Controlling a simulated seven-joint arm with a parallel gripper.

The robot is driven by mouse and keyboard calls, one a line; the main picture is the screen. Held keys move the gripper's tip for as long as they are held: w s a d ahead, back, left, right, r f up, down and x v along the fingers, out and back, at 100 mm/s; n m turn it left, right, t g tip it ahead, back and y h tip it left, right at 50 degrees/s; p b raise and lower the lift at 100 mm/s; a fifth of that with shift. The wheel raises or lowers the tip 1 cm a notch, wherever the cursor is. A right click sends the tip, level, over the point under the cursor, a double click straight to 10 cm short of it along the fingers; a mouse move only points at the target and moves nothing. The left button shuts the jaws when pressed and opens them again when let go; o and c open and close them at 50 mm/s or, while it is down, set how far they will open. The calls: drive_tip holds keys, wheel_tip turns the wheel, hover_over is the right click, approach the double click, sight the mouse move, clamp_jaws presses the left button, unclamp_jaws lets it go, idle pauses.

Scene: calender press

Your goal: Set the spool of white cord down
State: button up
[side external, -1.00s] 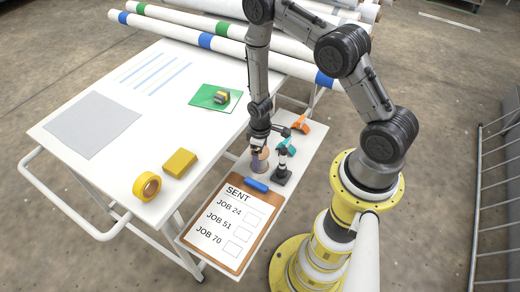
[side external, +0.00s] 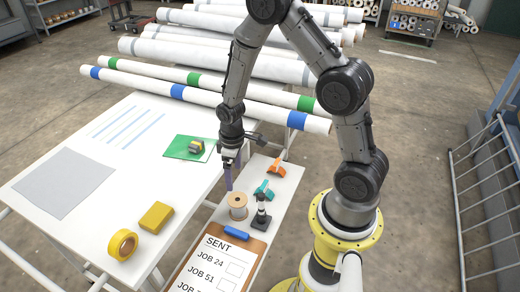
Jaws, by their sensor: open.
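The spool of white cord (side external: 238,206), with tan wooden flanges, stands upright on the narrow white side shelf (side external: 285,185) beside the large table. Its top flange and centre hole face up. My gripper (side external: 229,184) is just behind and above the spool, pointing down, with its purplish fingers apart from it. The gripper is open and holds nothing. The fingers overlap from this side, so the gap between them is hard to see.
A black stamp-like stand (side external: 261,216) is close right of the spool. Teal (side external: 264,190) and orange (side external: 277,167) clips lie behind it. A clipboard (side external: 218,262) with a blue clip lies in front. Yellow tape (side external: 122,245) and a yellow block (side external: 156,217) sit on the table.

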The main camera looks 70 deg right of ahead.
drive_tip(key=s+a+r+m+t, duration=0.1)
drive_tip(key=s+a+r, duration=0.15)
drive_tip(key=r, duration=0.75)
drive_tip(key=s+a+r+t, duration=0.2)
drive_tip(key=s+r, duration=0.1)
drive_tip(key=r, duration=0.6)
drive_tip(key=s+a+r+m+t, duration=0.1)
drive_tip(key=s+a+r+t, duration=0.1)
drive_tip(key=s+r, duration=0.6)
drive_tip(key=s, duration=0.3)
drive_tip(key=shift+s, duration=0.3)
